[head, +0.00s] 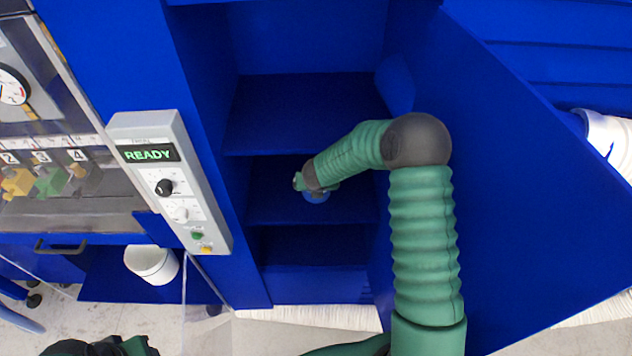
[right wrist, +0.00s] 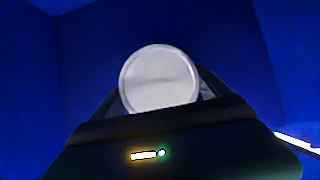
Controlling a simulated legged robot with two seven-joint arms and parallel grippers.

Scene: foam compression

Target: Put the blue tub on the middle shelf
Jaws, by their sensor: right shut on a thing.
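The blue tub (head: 316,197) is inside the open blue cabinet, just above or on the middle shelf (head: 270,205); I cannot tell whether it touches. Only a small part of it shows below my right gripper (head: 308,186). In the right wrist view the tub's round pale lid (right wrist: 158,78) faces the camera, between the two fingers of my right gripper (right wrist: 158,100), which is shut on it. My left arm shows only as a dark green part at the bottom left of the head view, and its fingers are not visible.
The cabinet door (head: 530,190) stands open on the right. An upper shelf (head: 290,115) and a lower compartment (head: 315,246) look empty. A control box reading READY (head: 158,185) is on the left. A white tub (head: 152,263) stands lower left, and white rolls (head: 608,135) lie far right.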

